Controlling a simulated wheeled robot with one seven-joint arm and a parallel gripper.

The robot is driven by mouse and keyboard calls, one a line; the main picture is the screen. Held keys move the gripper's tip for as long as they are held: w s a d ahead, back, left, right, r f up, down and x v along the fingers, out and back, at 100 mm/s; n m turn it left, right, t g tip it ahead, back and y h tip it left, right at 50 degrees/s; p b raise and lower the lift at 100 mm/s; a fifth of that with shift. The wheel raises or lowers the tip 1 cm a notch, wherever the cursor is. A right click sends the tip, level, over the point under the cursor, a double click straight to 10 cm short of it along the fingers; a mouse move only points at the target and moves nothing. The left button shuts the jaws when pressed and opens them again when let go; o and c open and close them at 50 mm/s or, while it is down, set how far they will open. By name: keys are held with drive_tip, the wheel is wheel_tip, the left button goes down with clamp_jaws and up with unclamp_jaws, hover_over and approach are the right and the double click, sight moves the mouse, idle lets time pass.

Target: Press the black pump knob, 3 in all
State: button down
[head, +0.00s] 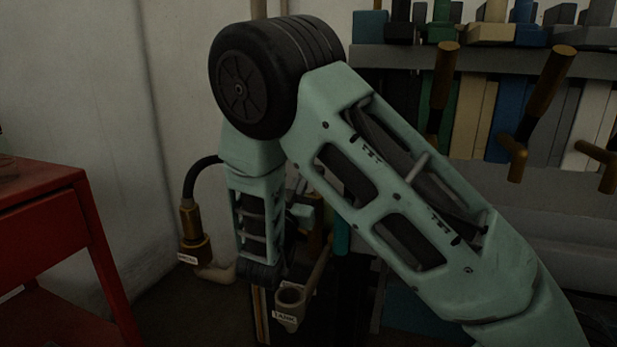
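I cannot make out the black pump knob in the head view. My pale green arm crosses the middle of the picture, and its forearm hangs down in front of the dark area by the wall corner. My gripper is not clearly visible; it is hidden behind or below my own arm links. Small pale green and grey parts show just right of the forearm, but I cannot tell what they are. No contact with a knob can be seen.
A brass fitting (193,222) with a black hose and a label stands left of my forearm. A grey open-topped pipe end (290,297) with a label is below it. A red cabinet (45,230) is at left. Brass-handled valves (440,85) and coloured panels fill the right.

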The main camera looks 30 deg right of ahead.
drive_tip(key=b+x, duration=0.1)
drive_tip(key=x, duration=0.9)
drive_tip(key=shift+a+f+b, duration=0.15)
drive_tip(key=shift+f+b, duration=0.8)
drive_tip(key=shift+f, duration=1.15)
wheel_tip(320, 180, down, 5)
drive_tip(key=b, duration=0.2)
drive_tip(key=shift+r+b, duration=0.15)
drive_tip(key=shift+b, duration=0.15)
